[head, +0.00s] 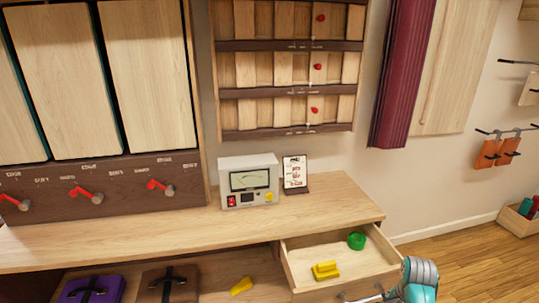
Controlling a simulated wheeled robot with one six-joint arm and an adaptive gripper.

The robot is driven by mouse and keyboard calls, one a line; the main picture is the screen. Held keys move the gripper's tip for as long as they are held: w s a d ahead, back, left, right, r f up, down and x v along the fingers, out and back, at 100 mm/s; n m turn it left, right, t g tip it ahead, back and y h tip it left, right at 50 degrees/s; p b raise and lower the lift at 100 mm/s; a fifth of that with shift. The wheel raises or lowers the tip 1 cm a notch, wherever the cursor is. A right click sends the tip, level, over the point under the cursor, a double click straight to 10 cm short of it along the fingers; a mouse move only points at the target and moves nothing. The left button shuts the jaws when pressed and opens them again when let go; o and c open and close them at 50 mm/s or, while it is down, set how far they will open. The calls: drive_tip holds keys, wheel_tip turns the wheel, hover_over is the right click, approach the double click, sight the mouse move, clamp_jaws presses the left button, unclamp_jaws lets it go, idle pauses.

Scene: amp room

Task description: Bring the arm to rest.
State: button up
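Part of my arm (418,275), teal and grey, shows at the bottom right, in front of the open drawer (297,267). My gripper (378,295) is only partly in view at the bottom edge, close to the drawer front. Its fingers are cut off or too small to make out, so I cannot tell whether it is open or holds the drawer handle. The drawer is pulled out and holds a yellow block-like thing (326,270) and a green round thing (356,241).
A meter box (249,183) and a small framed card (295,174) stand on the wooden bench (120,236). Below are a purple case (75,293), a brown case (165,287) and a yellow wedge (241,286). Floor (470,262) is clear at right, with a bin (510,224) by the wall.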

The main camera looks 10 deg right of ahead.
drive_tip(key=s+a+f+n+t+h, duration=0.1)
drive_tip(key=s+a+f+n+t, duration=0.45)
drive_tip(key=s+a+f, duration=0.8)
drive_tip(key=s+a+r+n+t, duration=0.3)
drive_tip(key=s+a+r+n, duration=0.2)
drive_tip(key=s+a, duration=0.45)
drive_tip(key=s+a+r+n+t, duration=0.2)
drive_tip(key=s+r+n, duration=0.1)
drive_tip(key=s+r, duration=0.5)
drive_tip(key=s+a+r+n+t+y, duration=0.1)
drive_tip(key=s+a+r+n+t, duration=0.1)
drive_tip(key=s+r, duration=0.6)
wheel_tip(320, 180, up, 6)
drive_tip(key=shift+a+r+n+t, duration=0.25)
drive_tip(key=shift+n+t, duration=0.3)
drive_tip(key=shift+t, duration=0.2)
